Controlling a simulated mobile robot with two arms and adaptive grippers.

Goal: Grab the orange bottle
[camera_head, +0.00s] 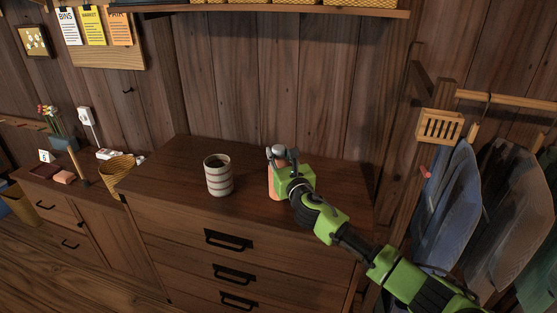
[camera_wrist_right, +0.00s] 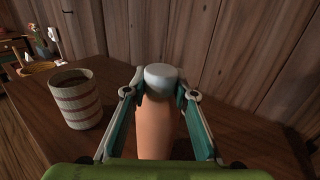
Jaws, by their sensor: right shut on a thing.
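The orange bottle (camera_wrist_right: 155,128) has a pale grey cap and stands upright on the wooden dresser top. In the wrist view it is between the two fingers of my right gripper (camera_wrist_right: 159,92), which are shut on it just below the cap. In the head view the bottle (camera_head: 273,186) shows only in part, as my right gripper (camera_head: 283,157) and wrist cover the rest. I cannot tell whether the bottle's base touches the dresser. My left gripper is not in view.
A striped cup (camera_head: 218,176) stands on the dresser (camera_head: 180,165) left of the bottle; it also shows in the wrist view (camera_wrist_right: 77,99). A wooden wall is close behind. Clothes (camera_head: 449,205) hang at the right. The dresser's left part is clear.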

